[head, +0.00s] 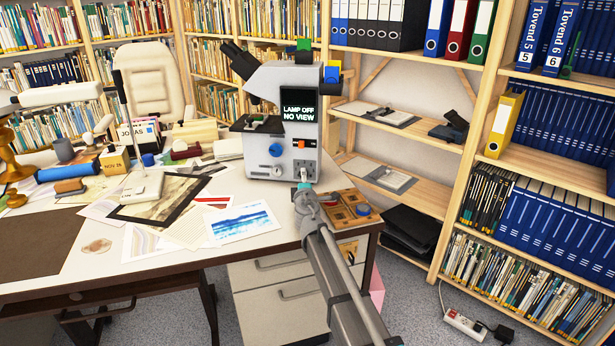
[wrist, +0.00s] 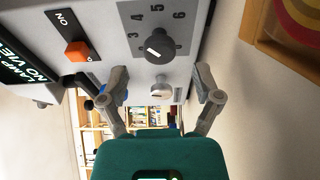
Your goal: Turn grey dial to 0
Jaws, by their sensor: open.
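The grey dial (wrist: 158,47) is on the front of the white microscope in the wrist view.
A silver knob (wrist: 161,88) is just below the dial, between my fingers. An orange switch (wrist: 77,50) marked ON is to the left. Prints (head: 240,222) lie on the desk. A wooden tray (head: 345,212) stands right of my gripper, and shelves are behind.

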